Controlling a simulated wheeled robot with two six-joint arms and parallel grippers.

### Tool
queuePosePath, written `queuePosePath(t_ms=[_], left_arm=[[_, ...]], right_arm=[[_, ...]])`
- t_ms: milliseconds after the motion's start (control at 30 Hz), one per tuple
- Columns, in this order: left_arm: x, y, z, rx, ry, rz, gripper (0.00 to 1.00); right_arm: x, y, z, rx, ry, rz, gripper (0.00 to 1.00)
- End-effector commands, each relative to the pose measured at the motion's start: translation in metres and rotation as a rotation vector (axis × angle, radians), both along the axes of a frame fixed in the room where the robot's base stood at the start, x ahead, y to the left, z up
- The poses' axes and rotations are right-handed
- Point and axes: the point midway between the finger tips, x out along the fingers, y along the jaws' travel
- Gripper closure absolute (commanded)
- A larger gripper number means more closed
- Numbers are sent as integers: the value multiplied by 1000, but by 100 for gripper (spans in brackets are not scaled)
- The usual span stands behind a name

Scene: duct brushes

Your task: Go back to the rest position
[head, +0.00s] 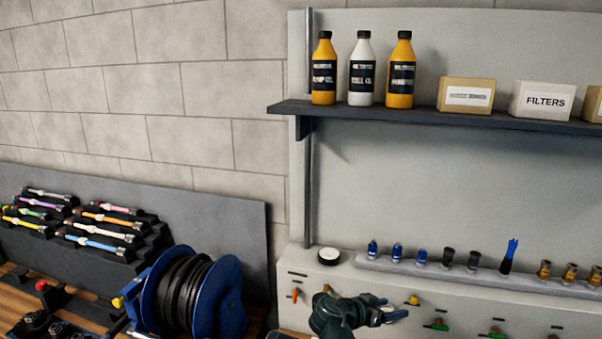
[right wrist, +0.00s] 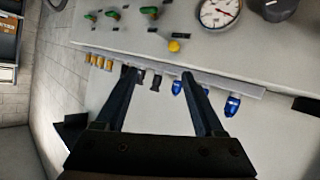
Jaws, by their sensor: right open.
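My right gripper (head: 393,307) shows at the bottom of the head view, in front of the grey wall panel below the ledge of fittings. In the right wrist view its two fingers (right wrist: 160,78) stand apart with nothing between them held. Black and blue fittings on the ledge show behind and beside the fingers. My left gripper is in neither view.
A ledge (head: 385,264) carries blue, black and brass fittings. Coloured valve handles and a yellow knob (head: 413,299) sit below it. A blue hose reel (head: 228,300) stands left. A dark shelf (head: 430,116) holds bottles and boxes. A brush rack (head: 150,245) is far left.

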Motion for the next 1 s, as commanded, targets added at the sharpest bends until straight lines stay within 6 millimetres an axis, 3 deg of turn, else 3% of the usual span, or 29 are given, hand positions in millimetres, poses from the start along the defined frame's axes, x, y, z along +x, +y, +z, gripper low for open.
queuePosePath(t_ms=[267,367,500,600,800,1000], left_arm=[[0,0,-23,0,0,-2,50],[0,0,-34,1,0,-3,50],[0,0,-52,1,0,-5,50],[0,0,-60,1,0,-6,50],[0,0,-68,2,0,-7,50],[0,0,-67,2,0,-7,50]], right_arm=[[-47,31,-76,116,357,122,30],[-74,53,-112,182,547,226,30],[-124,98,-163,302,848,475,30],[-155,128,-184,371,1007,662,30],[-190,163,-199,446,1158,910,30],[-195,169,-200,459,1183,960,30]])
